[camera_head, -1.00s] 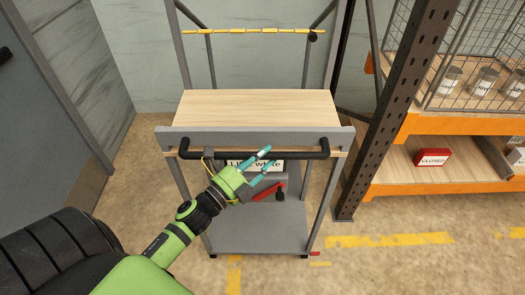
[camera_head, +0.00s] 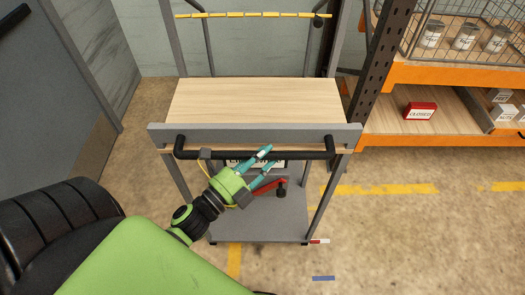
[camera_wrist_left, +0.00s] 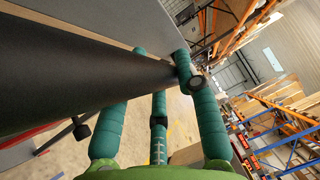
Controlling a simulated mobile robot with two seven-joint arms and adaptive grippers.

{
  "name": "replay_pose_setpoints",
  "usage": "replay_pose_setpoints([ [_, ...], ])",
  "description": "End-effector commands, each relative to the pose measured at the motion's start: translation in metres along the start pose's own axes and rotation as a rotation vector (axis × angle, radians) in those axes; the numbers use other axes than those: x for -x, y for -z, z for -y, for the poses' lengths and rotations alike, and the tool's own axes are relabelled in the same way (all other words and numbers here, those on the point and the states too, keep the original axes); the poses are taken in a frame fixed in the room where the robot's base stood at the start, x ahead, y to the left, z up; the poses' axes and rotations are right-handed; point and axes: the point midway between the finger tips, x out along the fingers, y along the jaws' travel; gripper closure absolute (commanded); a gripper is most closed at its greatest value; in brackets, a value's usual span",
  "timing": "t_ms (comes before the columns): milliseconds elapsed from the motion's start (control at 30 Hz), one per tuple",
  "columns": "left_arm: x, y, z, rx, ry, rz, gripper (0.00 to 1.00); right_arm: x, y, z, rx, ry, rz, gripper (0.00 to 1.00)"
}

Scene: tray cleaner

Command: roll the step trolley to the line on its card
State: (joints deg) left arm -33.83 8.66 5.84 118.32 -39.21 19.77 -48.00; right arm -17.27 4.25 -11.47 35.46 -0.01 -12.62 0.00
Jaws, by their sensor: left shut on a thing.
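The step trolley (camera_head: 255,100) stands in front of me, with a pale wooden top, grey frame and low grey deck. My left gripper (camera_head: 268,158) is shut on its black handle bar (camera_head: 300,155); the left wrist view shows teal fingers around the dark bar (camera_wrist_left: 90,75). The card (camera_head: 283,163) hangs below the bar, mostly hidden behind my fingers, its words unreadable now. A small red piece (camera_head: 313,241) sits at the trolley's front right foot, beside a short white mark (camera_head: 324,241). A blue line (camera_head: 323,278) lies on the floor nearer me. My right gripper is out of view.
A rack with orange beams (camera_head: 450,75) and a dark upright stands at right, close to the trolley. It holds cans and a red box (camera_head: 420,111). A grey door (camera_head: 45,110) is at left. Yellow floor lines (camera_head: 385,189) run across open floor at right.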

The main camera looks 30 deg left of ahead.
Motion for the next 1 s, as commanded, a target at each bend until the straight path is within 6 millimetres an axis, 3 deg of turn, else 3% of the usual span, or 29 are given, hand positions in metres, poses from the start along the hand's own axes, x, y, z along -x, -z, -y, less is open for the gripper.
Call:
replay_pose_setpoints([
  [400,0.0,0.002,0.002,0.01,0.006,-0.001,1.0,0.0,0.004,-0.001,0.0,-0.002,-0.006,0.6],
  [433,0.0,0.002,0.002,0.01,0.006,-0.001,0.57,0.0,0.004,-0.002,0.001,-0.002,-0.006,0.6],
  [467,0.0,0.002,0.002,0.009,0.006,-0.001,0.45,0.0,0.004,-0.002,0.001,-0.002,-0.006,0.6],
  [833,0.002,0.001,0.001,0.004,0.002,0.001,0.44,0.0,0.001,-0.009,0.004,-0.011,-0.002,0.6],
  [1000,0.023,0.001,-0.001,0.005,-0.002,0.002,0.44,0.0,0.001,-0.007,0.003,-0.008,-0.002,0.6],
])
